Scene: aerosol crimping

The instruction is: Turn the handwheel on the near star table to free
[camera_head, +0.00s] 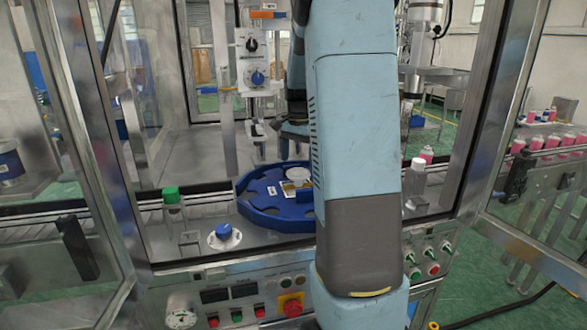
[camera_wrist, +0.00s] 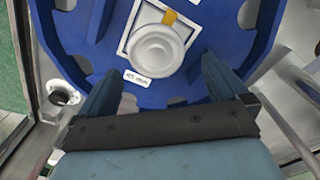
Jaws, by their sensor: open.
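The near star table (camera_head: 262,212) is a blue notched disc behind the machine's front panel, partly covered by my arm. It also fills the upper part of the wrist view (camera_wrist: 75,35). On it, a pale round handwheel (camera_wrist: 157,52) sits on a white square plate with a yellow tab at its top edge. In the head view the handwheel (camera_head: 298,175) shows small, beside my arm. My gripper (camera_wrist: 158,68) is open, its two blue fingers apart on either side of the handwheel's lower part. I cannot tell whether they touch it or how high they are above the table.
A blue knob on a white disc (camera_head: 224,232) stands front left of the star table. A green-capped bottle (camera_head: 172,208) is left, a white-capped bottle (camera_head: 416,178) right. A post with dials (camera_head: 254,62) rises behind. Buttons, including a red one (camera_head: 291,305), line the front panel.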

